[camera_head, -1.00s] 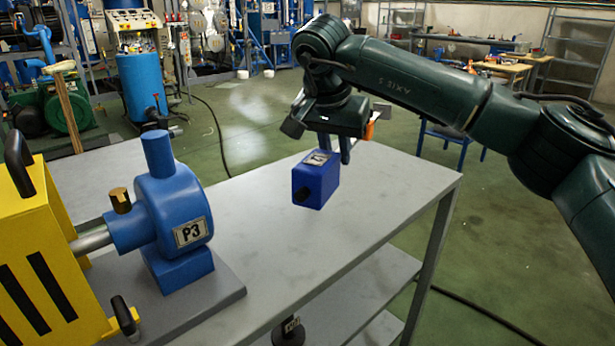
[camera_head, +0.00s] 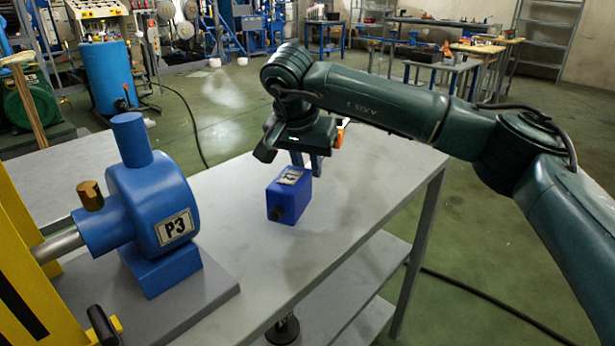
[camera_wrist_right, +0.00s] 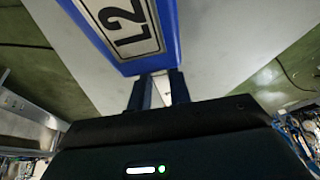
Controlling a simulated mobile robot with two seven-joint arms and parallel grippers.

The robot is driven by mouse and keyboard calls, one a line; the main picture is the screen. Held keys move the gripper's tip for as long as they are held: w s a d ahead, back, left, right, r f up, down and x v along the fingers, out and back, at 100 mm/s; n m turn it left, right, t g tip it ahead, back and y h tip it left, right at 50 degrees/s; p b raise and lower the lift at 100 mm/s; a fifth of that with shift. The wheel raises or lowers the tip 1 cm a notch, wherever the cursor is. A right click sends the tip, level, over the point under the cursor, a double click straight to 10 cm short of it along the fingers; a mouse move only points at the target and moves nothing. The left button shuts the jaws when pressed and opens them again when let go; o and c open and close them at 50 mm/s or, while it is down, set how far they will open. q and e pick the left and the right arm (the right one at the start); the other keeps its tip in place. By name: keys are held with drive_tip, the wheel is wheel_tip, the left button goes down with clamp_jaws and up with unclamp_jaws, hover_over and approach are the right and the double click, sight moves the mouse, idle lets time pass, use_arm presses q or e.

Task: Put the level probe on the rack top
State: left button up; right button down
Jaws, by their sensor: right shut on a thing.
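The level probe is a blue box (camera_head: 289,197) with a white label on its top face and a dark round knob on its front. In the right wrist view the blue box (camera_wrist_right: 173,35) shows a label reading L2. My right gripper (camera_head: 307,165) is shut on the box's rear side, and its fingers also show in the right wrist view (camera_wrist_right: 160,92). The box is at or just above the grey rack top (camera_head: 335,205); I cannot tell whether it touches. My left gripper is not in view.
A blue pump (camera_head: 155,210) labelled P3 stands on a grey plate on the left, joined by a shaft to a yellow housing (camera_head: 25,240). A lower shelf (camera_head: 350,285) with a dark round-based item (camera_head: 284,330) lies beneath. The rack top around the box is clear.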

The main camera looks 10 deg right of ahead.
wheel_tip(320, 180, down, 2)
drive_tip(key=shift+f, duration=0.15)
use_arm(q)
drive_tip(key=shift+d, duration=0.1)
use_arm(e)
drive_tip(key=c, duration=1.3)
unclamp_jaws()
drive_tip(key=p+v, duration=0.2)
drive_tip(key=v, duration=0.9)
drive_tip(key=shift+w, duration=0.1)
drive_tip(key=shift+s+a+r, duration=0.1)
drive_tip(key=shift+s+r, duration=0.1)
drive_tip(key=shift+r, duration=0.35)
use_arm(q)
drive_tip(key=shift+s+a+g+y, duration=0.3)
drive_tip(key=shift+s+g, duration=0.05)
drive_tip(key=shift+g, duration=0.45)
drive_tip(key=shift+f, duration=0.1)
